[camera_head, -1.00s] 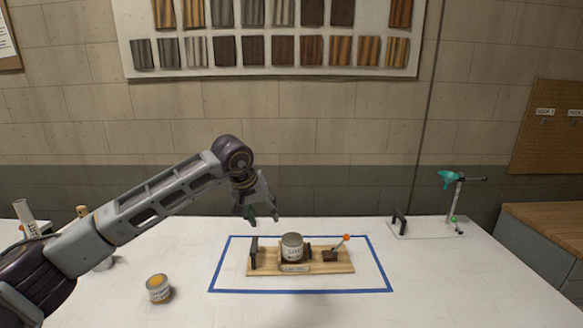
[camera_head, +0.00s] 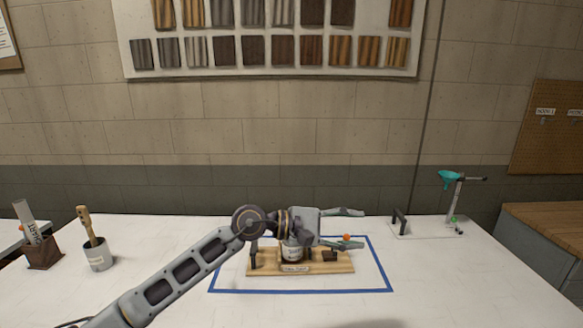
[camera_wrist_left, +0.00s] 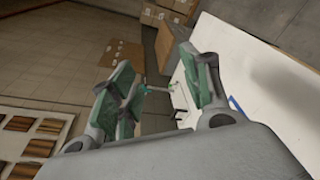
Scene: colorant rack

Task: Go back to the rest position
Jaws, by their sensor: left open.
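My left gripper (camera_head: 354,228) is open and empty, its green-padded fingers pointing right above the wooden fixture. In the left wrist view its two fingers (camera_wrist_left: 158,72) are spread with nothing between them. A can (camera_head: 293,252) stands on the wooden fixture board (camera_head: 340,266), its upper part hidden behind the gripper's wrist. The board lies inside a blue tape rectangle (camera_head: 300,291) on the white table. My right gripper is not in view.
A grey cup with a brush (camera_head: 98,257) and a dark holder with a rolled chart (camera_head: 45,252) stand at the left. A stand with a teal funnel (camera_head: 452,181) is at the back right. The table's right front is clear.

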